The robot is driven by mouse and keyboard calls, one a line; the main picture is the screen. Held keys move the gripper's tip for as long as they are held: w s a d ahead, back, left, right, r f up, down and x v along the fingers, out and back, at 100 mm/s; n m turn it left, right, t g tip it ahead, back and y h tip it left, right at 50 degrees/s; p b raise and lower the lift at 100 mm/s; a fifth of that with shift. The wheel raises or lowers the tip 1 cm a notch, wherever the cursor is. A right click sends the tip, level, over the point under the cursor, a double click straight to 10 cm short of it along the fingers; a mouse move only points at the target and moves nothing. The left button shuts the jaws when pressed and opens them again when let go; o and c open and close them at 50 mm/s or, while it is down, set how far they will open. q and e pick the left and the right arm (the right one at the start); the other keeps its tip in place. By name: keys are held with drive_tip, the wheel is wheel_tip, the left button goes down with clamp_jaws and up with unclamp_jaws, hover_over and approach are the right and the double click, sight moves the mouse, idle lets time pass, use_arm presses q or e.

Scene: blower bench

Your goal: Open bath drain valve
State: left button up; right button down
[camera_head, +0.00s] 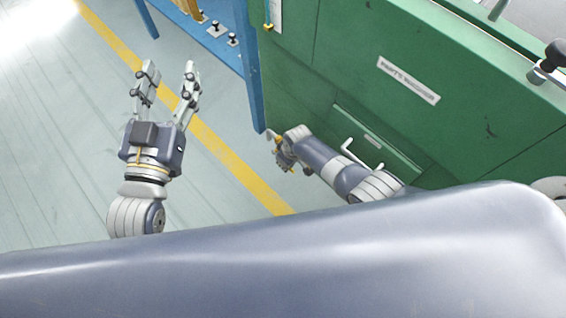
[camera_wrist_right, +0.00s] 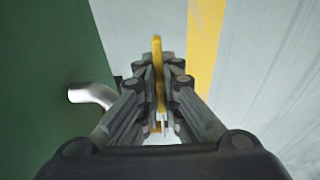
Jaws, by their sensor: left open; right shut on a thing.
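The drain valve's yellow lever (camera_wrist_right: 157,70) stands between the fingers of my right gripper (camera_wrist_right: 160,75) in the right wrist view. The fingers are shut on it. A bent metal pipe (camera_wrist_right: 92,96) comes out of the green wall to the left of the fingers. In the head view my right gripper (camera_head: 284,154) is small and low beside the green parts washer (camera_head: 455,110); the valve body is mostly hidden there. My left gripper (camera_head: 170,80) is open and empty, with its fingers apart above the floor.
A blue frame (camera_head: 250,70) with a shelf of small parts stands left of the washer. A yellow floor line (camera_head: 215,145) runs diagonally past my left gripper. A drawer or panel with a handle (camera_head: 362,157) is near my right arm. Floor at left is clear.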

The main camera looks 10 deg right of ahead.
use_arm(q)
drive_tip(key=shift+a+f, duration=0.1)
drive_tip(key=shift+f, duration=0.25)
use_arm(e)
drive_tip(key=shift+r, duration=0.1)
use_arm(q)
drive_tip(key=shift+g, duration=0.3)
use_arm(e)
drive_tip(key=c, duration=1.8)
unclamp_jaws()
use_arm(q)
drive_tip(key=shift+f, duration=0.1)
use_arm(e)
drive_tip(key=shift+o, duration=0.2)
drive_tip(key=shift+r, duration=0.1)
wheel_tip(320, 180, up, 12)
drive_tip(key=s+d, duration=0.1)
drive_tip(key=shift+s, duration=0.25)
drive_tip(key=shift+f, duration=0.2)
